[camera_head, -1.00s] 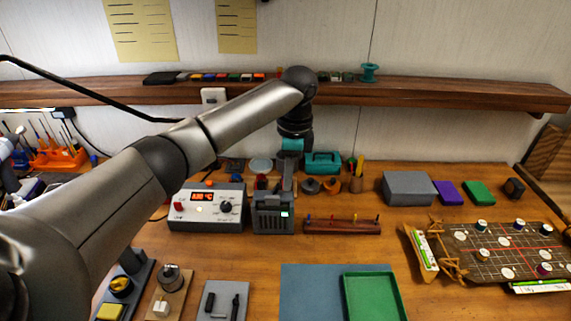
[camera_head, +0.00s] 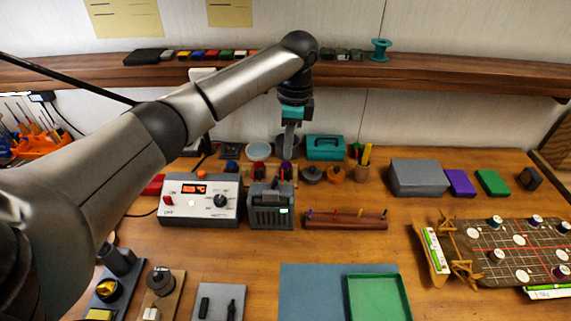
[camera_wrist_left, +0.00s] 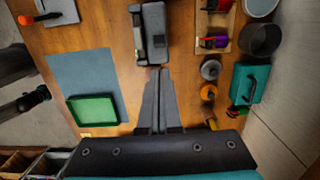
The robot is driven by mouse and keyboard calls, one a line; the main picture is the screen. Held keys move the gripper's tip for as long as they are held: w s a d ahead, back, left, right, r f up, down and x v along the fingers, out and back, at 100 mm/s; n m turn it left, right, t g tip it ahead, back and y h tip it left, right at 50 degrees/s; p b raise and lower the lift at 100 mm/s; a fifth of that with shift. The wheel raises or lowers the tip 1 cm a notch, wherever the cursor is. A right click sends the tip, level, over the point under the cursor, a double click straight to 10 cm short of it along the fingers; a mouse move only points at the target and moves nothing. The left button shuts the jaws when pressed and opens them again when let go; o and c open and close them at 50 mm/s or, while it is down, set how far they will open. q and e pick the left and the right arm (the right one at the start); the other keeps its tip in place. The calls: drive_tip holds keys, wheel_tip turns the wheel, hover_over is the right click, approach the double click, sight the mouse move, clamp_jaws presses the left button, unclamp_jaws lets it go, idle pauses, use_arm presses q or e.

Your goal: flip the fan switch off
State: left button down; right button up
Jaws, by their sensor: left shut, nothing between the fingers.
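A dark grey box-shaped unit (camera_head: 270,208), which looks like the fan, stands on the bench right of the white control unit. A bright green lit spot (camera_head: 284,211) shows on its front; I cannot tell the switch's position. In the left wrist view the unit (camera_wrist_left: 150,38) lies just beyond the fingertips. My left gripper (camera_head: 287,178) is shut and empty, pointing down above and behind the unit's right side. In the left wrist view its fingers (camera_wrist_left: 158,72) are together near the unit's edge; whether they touch it is unclear. My right gripper does not show.
The white control unit (camera_head: 200,202) with a red display is left of the fan. A wooden peg rack (camera_head: 345,222) is to its right. A teal toolbox (camera_head: 325,148) and small pots stand behind. A blue mat (camera_head: 310,295) with a green tray (camera_head: 378,309) lies in front.

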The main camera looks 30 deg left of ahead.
sight(275, 183)
use_arm(q)
drive_tip(key=f, duration=0.9)
drive_tip(key=shift+s+a+f, duration=0.2)
drive_tip(key=shift+a, duration=0.2)
drive_tip(key=shift+a+r+h+p, duration=0.15)
drive_tip(key=shift+h+p, duration=0.25)
drive_tip(key=shift+p, duration=0.05)
